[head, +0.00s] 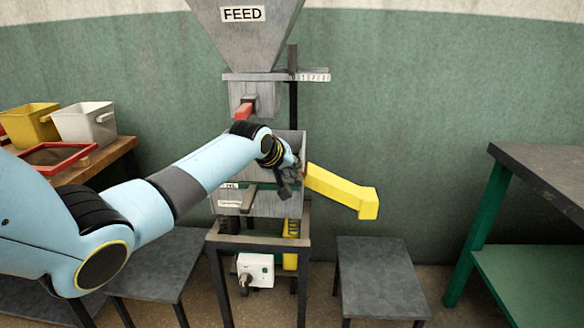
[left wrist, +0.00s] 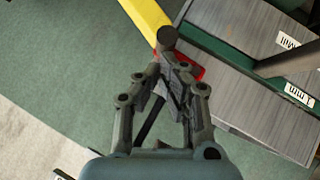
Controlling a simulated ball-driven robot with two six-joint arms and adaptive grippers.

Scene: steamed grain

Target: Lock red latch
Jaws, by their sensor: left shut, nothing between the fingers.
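A red part, likely the red latch (left wrist: 193,70), shows in the left wrist view beside the yellow chute, against the grey box wall. My left gripper's fingers partly cover it, so I cannot tell its setting. My left gripper (left wrist: 165,72) is shut and empty, its tips right in front of the red part; I cannot tell whether they touch it. In the head view my left gripper (head: 289,180) is at the right side of the grey machine box (head: 232,203), by the root of the yellow chute (head: 340,190). My right gripper is out of view.
The FEED hopper (head: 245,40) with a red handle (head: 243,111) stands above the box. A grey stool (head: 380,280) is at right, a green-legged table (head: 545,170) farther right. Yellow (head: 28,125) and white (head: 85,124) bins stand at left.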

